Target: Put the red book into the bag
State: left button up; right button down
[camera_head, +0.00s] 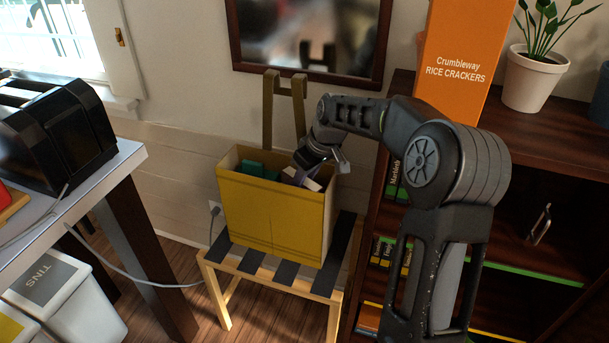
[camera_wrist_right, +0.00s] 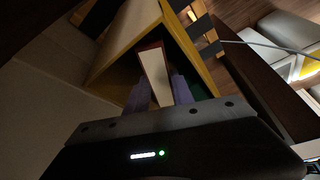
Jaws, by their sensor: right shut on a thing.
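The yellow bag (camera_head: 270,220) stands upright and open-topped on a small wooden chair with a dark-striped seat. My right gripper (camera_head: 303,178) reaches down into the right part of its mouth. In the right wrist view its two purple fingers (camera_wrist_right: 160,92) are shut on the red book (camera_wrist_right: 154,75), with pale pages and a thin reddish-brown cover edge showing. The book's pale end (camera_head: 313,185) shows just inside the bag's rim; its lower part is hidden. The bag's wall also shows in the right wrist view (camera_wrist_right: 125,42). My left gripper is out of view.
Something green (camera_head: 258,170) is inside the bag at the left. A shelf unit (camera_head: 550,150) with an orange cracker box (camera_head: 455,60) and a potted plant (camera_head: 535,80) stands at right. A table with a black toaster (camera_head: 60,135) is at left, white bins (camera_head: 75,305) below.

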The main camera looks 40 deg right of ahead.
jog(key=shift+f, duration=0.1)
jog(key=c, duration=1)
grip_release()
jog(key=shift+f, duration=0.1)
jog(key=v, duration=0.8)
jog(key=shift+p, duration=0.3)
jog(key=shift+w, duration=0.1)
